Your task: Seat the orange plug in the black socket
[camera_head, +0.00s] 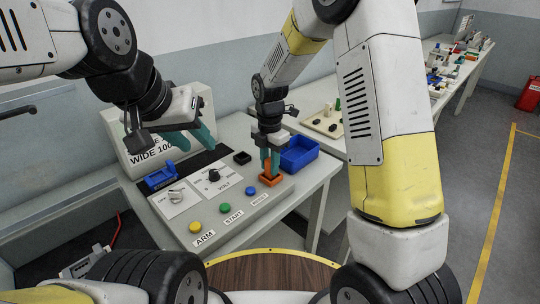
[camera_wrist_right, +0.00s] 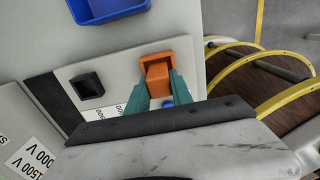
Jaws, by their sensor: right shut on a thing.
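My right gripper (camera_head: 269,162) is shut on the orange plug (camera_wrist_right: 157,80), with one teal finger on each side of it. The plug is at an orange square socket (camera_head: 271,181) on the sloped panel; the orange socket also shows in the right wrist view (camera_wrist_right: 182,46). How deep the plug sits there cannot be told. The black socket (camera_head: 242,158) is on the panel to the left of my right gripper, and it looks empty in the wrist view (camera_wrist_right: 88,86). My left gripper (camera_head: 196,144) is open and empty, above the panel's back left part.
A blue bin (camera_head: 300,156) stands behind the orange socket. A blue holder (camera_head: 160,178) sits at the panel's left. Knobs and yellow, green and blue buttons (camera_head: 225,208) line the panel. A labelled box (camera_head: 144,150) stands behind.

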